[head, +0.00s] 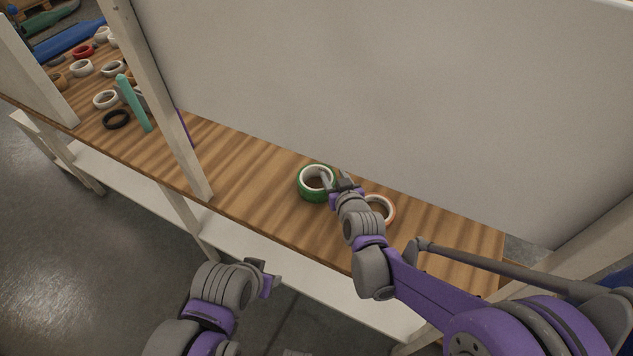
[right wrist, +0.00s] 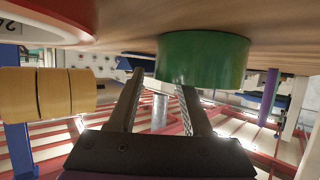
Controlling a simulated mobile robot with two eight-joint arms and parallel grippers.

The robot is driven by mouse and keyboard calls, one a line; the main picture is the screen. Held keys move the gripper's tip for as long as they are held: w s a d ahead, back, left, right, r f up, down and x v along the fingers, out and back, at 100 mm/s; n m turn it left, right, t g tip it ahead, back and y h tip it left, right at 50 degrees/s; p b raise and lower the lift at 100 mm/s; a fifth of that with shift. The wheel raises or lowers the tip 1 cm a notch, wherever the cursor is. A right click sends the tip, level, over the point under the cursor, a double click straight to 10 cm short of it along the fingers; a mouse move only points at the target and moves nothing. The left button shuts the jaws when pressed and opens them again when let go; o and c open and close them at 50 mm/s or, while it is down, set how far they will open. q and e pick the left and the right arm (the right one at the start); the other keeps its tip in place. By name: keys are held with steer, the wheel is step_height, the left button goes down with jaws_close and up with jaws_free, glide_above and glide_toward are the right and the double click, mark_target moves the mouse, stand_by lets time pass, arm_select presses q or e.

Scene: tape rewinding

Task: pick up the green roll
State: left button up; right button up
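The green roll (head: 303,190) has a white inner ring and lies flat on the wooden tabletop, near the middle of the head view. It also shows in the right wrist view (right wrist: 203,60), where the table is at the top. My right gripper (head: 334,178) is open at the roll's right side. One finger appears to reach over the roll's opening, and the other is outside its rim. In the right wrist view the two fingers (right wrist: 158,80) stand apart, one tip hidden by the roll. My left gripper (head: 267,276) is in front of the table, away from the rolls.
A white panel (head: 400,90) stands behind the rolls. A post (head: 165,125) separates several other rolls and a teal object (head: 132,104) at left.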

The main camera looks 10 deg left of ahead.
jaws_close()
step_height(320, 180, up, 10)
steer(key=p, duration=0.1)
stand_by(0.6)
